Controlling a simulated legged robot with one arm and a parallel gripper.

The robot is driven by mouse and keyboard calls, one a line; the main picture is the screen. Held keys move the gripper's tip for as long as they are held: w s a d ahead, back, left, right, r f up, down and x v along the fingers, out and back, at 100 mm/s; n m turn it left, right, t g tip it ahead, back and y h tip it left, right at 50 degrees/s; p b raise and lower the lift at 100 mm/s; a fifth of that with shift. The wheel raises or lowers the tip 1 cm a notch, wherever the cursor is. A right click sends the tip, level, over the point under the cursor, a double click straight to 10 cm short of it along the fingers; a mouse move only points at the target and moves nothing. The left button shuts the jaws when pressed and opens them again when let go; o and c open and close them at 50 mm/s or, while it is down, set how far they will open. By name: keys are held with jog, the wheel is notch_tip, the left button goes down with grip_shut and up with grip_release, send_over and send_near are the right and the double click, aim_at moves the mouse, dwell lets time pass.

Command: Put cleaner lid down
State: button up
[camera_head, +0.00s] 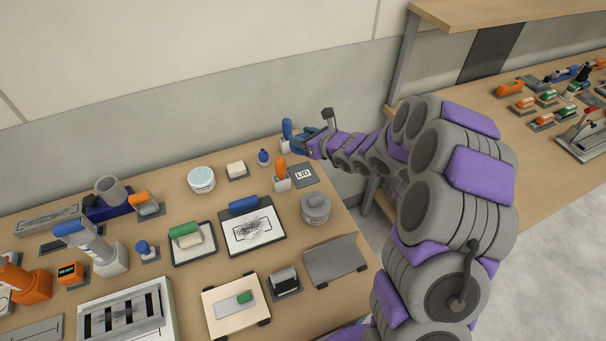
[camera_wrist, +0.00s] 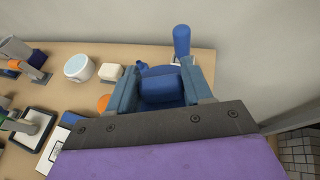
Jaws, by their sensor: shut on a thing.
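My gripper (camera_head: 303,143) is shut, at the back right of the near bench. In the wrist view my gripper (camera_wrist: 160,88) has its two teal fingers on either side of a dark blue piece (camera_wrist: 160,90), which I take to be the cleaner lid. Its underside and outline are mostly hidden by the fingers and wrist. A dark grey pad marked LID (camera_head: 303,175) lies on the bench in front of the gripper, with no lid on it. A small blue bottle (camera_head: 263,158) stands to the left of the gripper.
An upright blue handle (camera_head: 286,128) stands close behind the gripper; it also shows in the wrist view (camera_wrist: 182,40). An orange-handled tool (camera_head: 281,170) stands left of the pad. A round grey container (camera_head: 315,207) stands in front. The wall is close behind.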

jog(key=f, duration=0.2)
jog(key=a+f, duration=0.1)
jog(key=shift+w+f+n+g, duration=0.2)
jog(key=shift+w+n+g, duration=0.1)
jog(key=shift+w+n, duration=0.1)
jog(key=b, duration=0.1)
send_over(304, 174)
jog(key=shift+y, duration=0.3)
jog(key=f, duration=0.4)
jog(key=shift+d+f, duration=0.35)
jog(key=a+f, duration=0.1)
jog(key=a+f+b, duration=0.1)
jog(key=f, duration=0.1)
jog(key=shift+f, duration=0.1)
jog(key=f, duration=0.1)
jog(key=d+f, duration=0.1)
jog(key=f, duration=0.1)
jog(key=shift+b, duration=0.35)
jog(key=shift+d+r, duration=0.1)
jog(key=shift+d, duration=0.15)
jog(key=shift+a+f, duration=0.45)
jog(key=shift+a, duration=0.15)
jog(key=o, duration=1.3)
jog(key=shift+d+r, duration=0.1)
jog(key=shift+d, duration=0.35)
